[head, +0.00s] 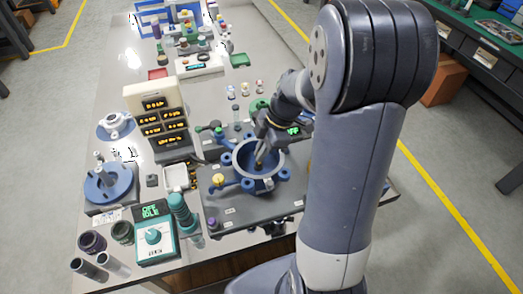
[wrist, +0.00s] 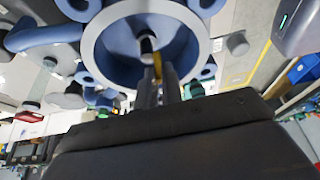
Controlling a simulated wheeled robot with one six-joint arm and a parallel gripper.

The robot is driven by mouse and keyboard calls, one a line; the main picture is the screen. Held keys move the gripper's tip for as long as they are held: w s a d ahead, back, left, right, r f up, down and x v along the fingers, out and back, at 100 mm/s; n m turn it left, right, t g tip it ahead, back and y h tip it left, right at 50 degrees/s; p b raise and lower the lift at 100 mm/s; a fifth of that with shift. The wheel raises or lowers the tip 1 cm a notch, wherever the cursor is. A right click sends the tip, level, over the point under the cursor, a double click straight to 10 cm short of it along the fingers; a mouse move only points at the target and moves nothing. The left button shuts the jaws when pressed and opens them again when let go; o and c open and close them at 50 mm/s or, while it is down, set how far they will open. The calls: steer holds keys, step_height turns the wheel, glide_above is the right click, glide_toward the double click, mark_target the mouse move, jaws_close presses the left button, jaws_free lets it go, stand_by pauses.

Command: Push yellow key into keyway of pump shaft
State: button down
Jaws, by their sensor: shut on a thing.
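The pump housing (head: 246,182) is a blue ring-shaped body with a pale rim on a grey plate. It also shows at the top of the wrist view (wrist: 105,50). The pump shaft (wrist: 148,45) stands as a small dark and light stub in the middle of the bore. The yellow key (wrist: 158,68) is a thin yellow strip beside the shaft. My gripper (wrist: 160,84) is shut on the key and reaches into the housing. In the head view my gripper (head: 262,150) enters the bore from above. The keyway is not clear to see. I cannot tell whether the key touches the shaft.
A teal control box (head: 155,237) reading "OFF IDLE" stands at the front left. A white tray (head: 177,176) lies left of the plate. A blue flanged part (head: 108,184) sits at the far left.

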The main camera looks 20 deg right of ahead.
steer(key=shift+f+b, duration=0.8)
steer(key=shift+b, duration=0.05)
stand_by(0.6)
steer(key=c, duration=1.5)
jaws_free()
steer(key=shift+r, duration=0.1)
steer(key=shift+w+r, duration=0.1)
steer(key=shift+r, duration=0.05)
steer(key=shift+w+r+p, duration=0.1)
steer(key=shift+r+p, duration=0.3)
steer(key=shift+r, duration=0.05)
steer(key=r+p, duration=0.1)
steer(key=r, duration=0.1)
steer(key=r+p, duration=0.1)
steer(key=shift+s+r, duration=0.2)
steer(key=shift+r, duration=0.15)
steer(key=shift+f, duration=0.15)
